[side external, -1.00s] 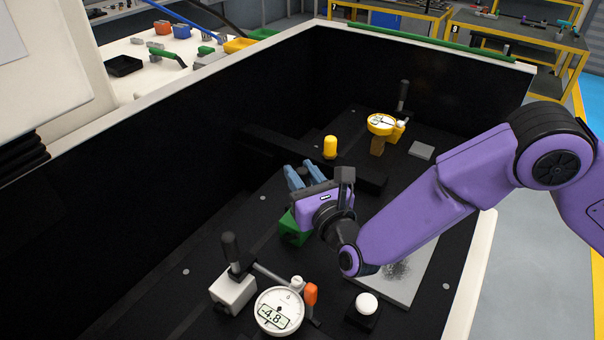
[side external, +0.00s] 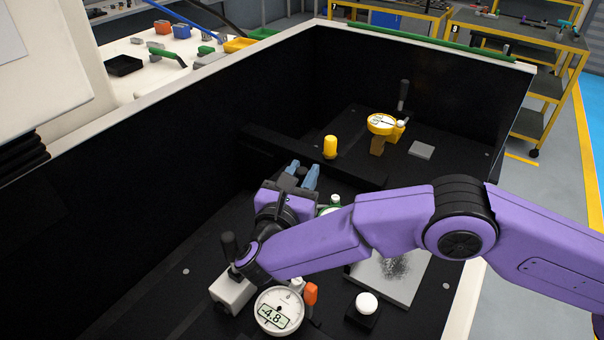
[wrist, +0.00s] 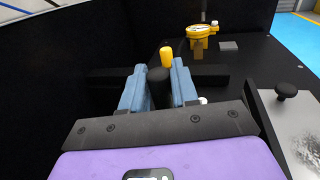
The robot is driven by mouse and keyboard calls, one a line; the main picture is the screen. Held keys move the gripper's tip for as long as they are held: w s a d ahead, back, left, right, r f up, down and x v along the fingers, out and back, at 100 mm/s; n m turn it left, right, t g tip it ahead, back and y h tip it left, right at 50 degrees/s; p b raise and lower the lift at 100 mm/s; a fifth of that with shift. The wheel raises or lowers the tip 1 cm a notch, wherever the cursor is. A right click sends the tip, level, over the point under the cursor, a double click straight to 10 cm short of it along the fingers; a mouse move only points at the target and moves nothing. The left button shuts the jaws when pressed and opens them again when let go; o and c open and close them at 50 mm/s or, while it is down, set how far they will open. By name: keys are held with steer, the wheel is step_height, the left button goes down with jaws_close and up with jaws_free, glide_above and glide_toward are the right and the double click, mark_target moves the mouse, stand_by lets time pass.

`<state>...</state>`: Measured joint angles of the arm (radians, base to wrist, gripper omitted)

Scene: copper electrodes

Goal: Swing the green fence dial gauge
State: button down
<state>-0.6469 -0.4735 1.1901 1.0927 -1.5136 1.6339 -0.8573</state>
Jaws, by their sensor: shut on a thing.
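My gripper (side external: 302,171) is in the middle of the black-walled bay, its blue fingers pointing away toward the back. In the wrist view my gripper (wrist: 157,82) is shut on a black upright handle (wrist: 158,90), with a finger on each side. The green gauge (side external: 330,209) shows only as a small green and white part just right of my gripper; my wrist and arm hide most of it. Its base and the handle's lower end are hidden, so the join between them cannot be seen.
A dial gauge reading -4.8 (side external: 279,311) stands in front, near my wrist. A yellow knob (side external: 330,147) and a black bar (side external: 275,148) lie beyond the fingers. A yellow gauge (side external: 381,124) stands at the back. A grey plate (side external: 402,285) and white button (side external: 367,303) are at right.

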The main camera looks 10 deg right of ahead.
steer(key=shift+m+h, duration=0.3)
steer(key=shift+h, duration=0.1)
steer(key=c, duration=1)
jaws_free()
steer(key=shift+s, duration=0.1)
steer(key=v, duration=0.5)
step_height(320, 180, up, 7)
steer(key=shift+o, duration=0.3)
steer(key=shift+r, duration=0.1)
